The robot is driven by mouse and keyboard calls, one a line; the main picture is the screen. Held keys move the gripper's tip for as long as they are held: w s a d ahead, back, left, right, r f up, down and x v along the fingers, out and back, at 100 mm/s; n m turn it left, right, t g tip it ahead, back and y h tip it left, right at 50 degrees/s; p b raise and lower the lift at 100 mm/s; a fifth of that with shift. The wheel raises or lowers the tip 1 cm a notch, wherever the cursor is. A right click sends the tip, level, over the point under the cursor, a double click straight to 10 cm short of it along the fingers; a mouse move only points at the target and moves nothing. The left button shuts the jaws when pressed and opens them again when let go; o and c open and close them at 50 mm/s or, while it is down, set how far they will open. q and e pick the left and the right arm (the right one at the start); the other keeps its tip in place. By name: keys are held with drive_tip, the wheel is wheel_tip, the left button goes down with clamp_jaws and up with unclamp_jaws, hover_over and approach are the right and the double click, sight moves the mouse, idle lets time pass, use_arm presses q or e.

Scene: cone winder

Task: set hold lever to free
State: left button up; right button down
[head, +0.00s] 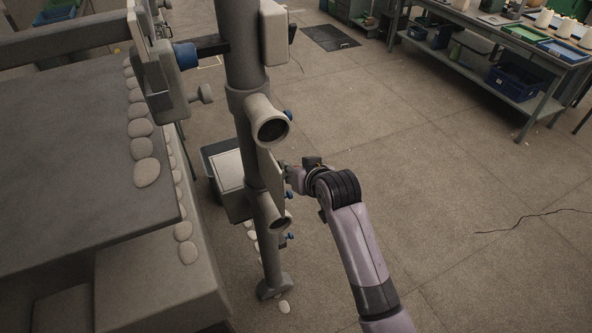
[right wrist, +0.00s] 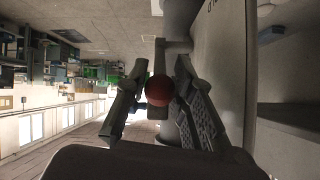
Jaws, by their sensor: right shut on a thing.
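The hold lever shows in the right wrist view as a grey bar with a round red knob (right wrist: 159,90) at its end. My right gripper (right wrist: 158,88) has its two fingers on either side of the knob and is shut on it. In the head view my right gripper (head: 287,173) is at the side of the grey upright post (head: 246,110), by a flat plate between two round tubes. The knob and lever are hidden there. Which setting the lever is in I cannot tell. My left gripper is in neither view.
A large grey machine table (head: 75,160) lined with pale rounded stones stands at the left. A grey box (head: 228,170) is behind the post. A workbench (head: 480,35) with trays and blue bins is at the upper right. The floor to the right is clear.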

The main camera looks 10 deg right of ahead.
idle(0.4)
drive_tip(key=c, duration=1.7)
unclamp_jaws()
drive_tip(key=shift+o, duration=0.2)
drive_tip(key=v, duration=1.2)
